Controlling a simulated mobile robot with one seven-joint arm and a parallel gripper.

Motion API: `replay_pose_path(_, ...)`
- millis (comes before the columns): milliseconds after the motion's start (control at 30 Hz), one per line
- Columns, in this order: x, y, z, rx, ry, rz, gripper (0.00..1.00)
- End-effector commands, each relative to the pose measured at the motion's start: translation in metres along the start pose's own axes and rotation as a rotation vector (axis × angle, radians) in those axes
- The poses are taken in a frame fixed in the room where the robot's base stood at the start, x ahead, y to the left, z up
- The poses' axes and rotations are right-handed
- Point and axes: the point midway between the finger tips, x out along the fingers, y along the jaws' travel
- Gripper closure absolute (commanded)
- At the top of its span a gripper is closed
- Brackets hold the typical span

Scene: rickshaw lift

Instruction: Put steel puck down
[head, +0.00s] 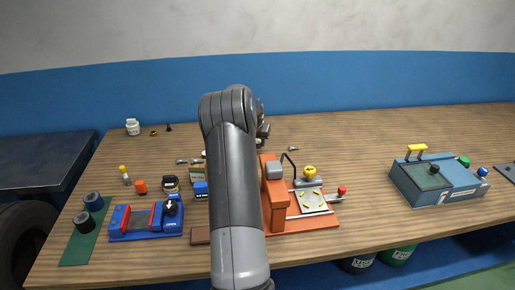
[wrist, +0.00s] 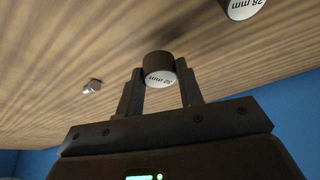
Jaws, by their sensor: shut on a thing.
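In the wrist view my gripper (wrist: 160,85) is shut on a short dark steel puck (wrist: 158,64), held between its two fingertips. The puck's white end face carries an upside-down label ending in "mm"; its number is hard to read. The wood tabletop lies beyond the puck, and I cannot tell whether they touch. A second round piece (wrist: 242,6), labelled "28 mm", stands apart at the upper right. In the head view my arm hides the fingertips and the held puck.
Wood bench (head: 370,135) with clear room at the back right. An orange press fixture (head: 277,215) stands right of my arm, a blue vise-like fixture (head: 146,220) left. A grey-blue box (head: 440,180) sits at right. A small metal piece (wrist: 92,86) lies left of the gripper.

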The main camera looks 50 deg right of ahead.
Motion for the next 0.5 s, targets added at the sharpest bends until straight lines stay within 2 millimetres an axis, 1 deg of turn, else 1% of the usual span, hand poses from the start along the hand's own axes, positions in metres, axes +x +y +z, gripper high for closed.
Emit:
replay_pose_path(100,0.018,0.001,0.008,0.0,-0.004,0.001,0.94)
replay_pose_path(200,0.029,0.001,0.012,0.0,-0.002,0.001,0.94)
replay_pose_path(500,0.031,0.001,0.013,0.0,-0.001,0.0,0.94)
